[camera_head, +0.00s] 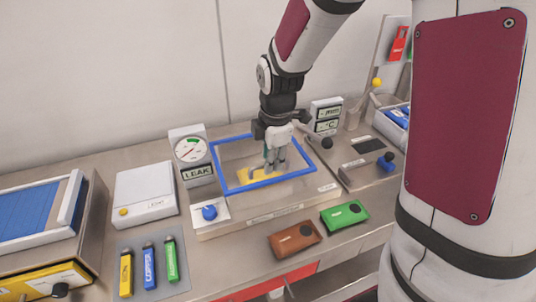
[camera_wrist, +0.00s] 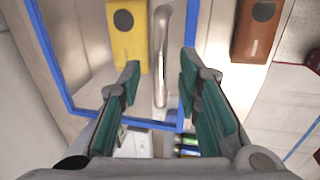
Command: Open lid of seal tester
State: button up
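The seal tester (camera_head: 262,222) is a metal box on the bench with a clear, blue-framed lid (camera_head: 272,184). The lid looks shut, its frame lying along the box. A yellow pouch (camera_head: 235,190) shows through it, also in the wrist view (camera_wrist: 128,38). A silver bar handle (camera_wrist: 161,30) runs along the lid in the wrist view. My gripper (camera_head: 275,165) is above the lid with fingers pointing down. In the wrist view my gripper (camera_wrist: 160,68) is open, one finger on each side of the handle. I cannot tell whether the fingers touch it.
A gauge with a LEAK display (camera_head: 192,152) stands behind left, a blue knob (camera_head: 209,213) at the front left. Brown (camera_head: 295,240) and green (camera_head: 344,216) pouches lie in front.

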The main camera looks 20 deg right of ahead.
jog(key=shift+f, duration=0.1)
grip_shut()
